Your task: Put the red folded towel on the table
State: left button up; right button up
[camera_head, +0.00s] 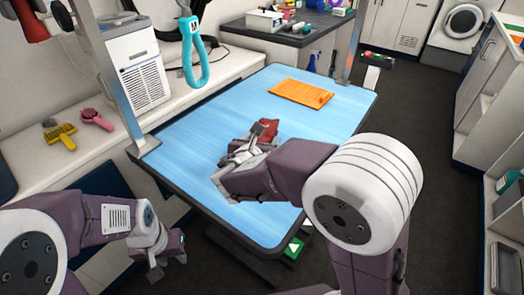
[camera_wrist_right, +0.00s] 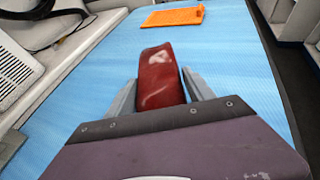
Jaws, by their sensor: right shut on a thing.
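The red folded towel (camera_wrist_right: 160,78) is held between the two fingers of my right gripper (camera_wrist_right: 160,92) in the right wrist view. In the head view the towel (camera_head: 268,131) shows partly, beyond my right gripper (camera_head: 252,142), over the blue table top (camera_head: 215,125). I cannot tell whether the towel touches the table. My left gripper (camera_head: 165,255) hangs at the lower left, off the table's near-left side; its fingers are too unclear to tell their opening.
An orange mat (camera_head: 300,92) lies at the table's far end. A yellow brush (camera_head: 60,136) and a pink brush (camera_head: 97,119) lie on the left bench. Much of the table top is clear.

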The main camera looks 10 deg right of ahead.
notch_tip(320, 180, down, 4)
jog(key=shift+r+b, duration=0.2)
jog(key=shift+b, duration=0.6)
jog(key=shift+f, duration=0.15)
jog(key=o, duration=1.4)
